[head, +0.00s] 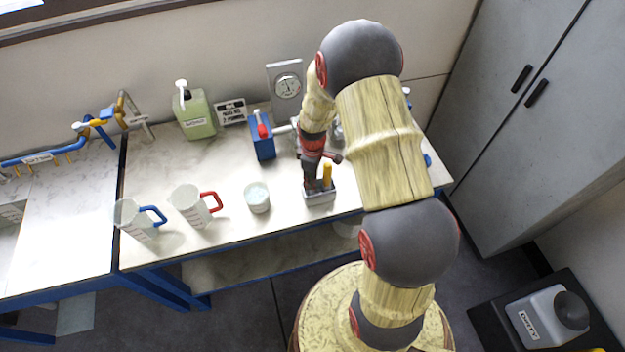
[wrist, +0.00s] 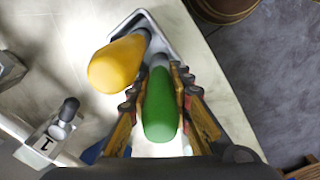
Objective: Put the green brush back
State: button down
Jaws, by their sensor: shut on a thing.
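My gripper (wrist: 158,86) is shut on the green brush (wrist: 160,112), with one finger on each side of its handle. In the wrist view the brush's lower end is over or inside the grey holder (wrist: 177,37); I cannot tell whether it touches the bottom. A yellow-handled brush (wrist: 117,64) leans in the same holder, just left of the green one. In the head view the holder (head: 320,198) stands near the bench's front edge, with the yellow handle (head: 327,174) upright in it. My gripper (head: 311,182) is over its left part and hides the green brush.
A white cup (head: 257,198) stands left of the holder. Two jugs, red-handled (head: 188,204) and blue-handled (head: 135,219), stand farther left. A blue box (head: 262,145) is behind, with a green canister (head: 194,116) at the back. The bench's middle left is clear.

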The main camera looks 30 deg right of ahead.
jog(key=shift+f, duration=0.1)
jog(key=c, duration=1.6)
grip_release()
